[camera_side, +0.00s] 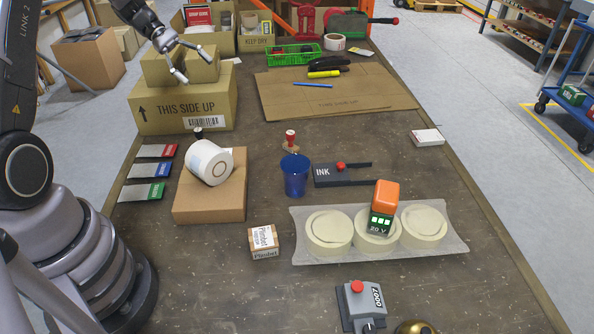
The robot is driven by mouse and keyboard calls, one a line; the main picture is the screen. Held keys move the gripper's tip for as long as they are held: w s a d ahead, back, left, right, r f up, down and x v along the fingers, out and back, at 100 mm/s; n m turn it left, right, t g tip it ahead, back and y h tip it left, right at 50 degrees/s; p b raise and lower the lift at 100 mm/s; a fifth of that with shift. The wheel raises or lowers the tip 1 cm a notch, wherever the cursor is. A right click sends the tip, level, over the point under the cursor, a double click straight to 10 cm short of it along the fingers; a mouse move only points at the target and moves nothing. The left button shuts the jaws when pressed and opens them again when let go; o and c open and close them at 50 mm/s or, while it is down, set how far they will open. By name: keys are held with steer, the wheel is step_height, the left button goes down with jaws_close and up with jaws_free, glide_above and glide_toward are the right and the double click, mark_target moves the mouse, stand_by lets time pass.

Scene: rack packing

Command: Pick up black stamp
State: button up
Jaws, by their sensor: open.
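A small black knob (198,133), which looks like the handle of a black stamp, shows just behind the white tape roll (212,163). Its lower part is hidden by the roll, so I cannot tell what it rests on. My gripper (196,67) is open and empty at the upper left, in front of the stacked cardboard boxes. In the picture it is above the black knob and clearly apart from it. Another stamp (290,138) with a red knob and a wooden base stands behind the blue cup (295,175).
The white roll leans on a low cardboard box (208,198). A "THIS SIDE UP" box (165,110) stands behind the black knob. An ink pad (330,175), a tray of tape rolls (450,243) and colored cards (150,170) lie nearby. The table's right side is mostly clear.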

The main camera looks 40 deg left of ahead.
steer(key=w+a+f+n+t+h, duration=0.1)
steer(key=a+f+n+t+h, duration=0.1)
steer(key=a+f+n+t, duration=0.7)
steer(key=n+t+y, duration=0.1)
steer(key=n+t, duration=0.1)
steer(key=n, duration=0.2)
glide_toward(198, 130)
steer(key=x, duration=0.2)
steer(key=shift+w+d+f, duration=0.15)
steer(key=shift+w+d, duration=0.05)
steer(key=shift+w+d+f+t, duration=0.1)
steer(key=shift+w+d+t, duration=0.05)
steer(key=shift+t, duration=0.15)
steer(key=x, duration=0.7)
steer(key=shift+f, duration=0.1)
jaws_close()
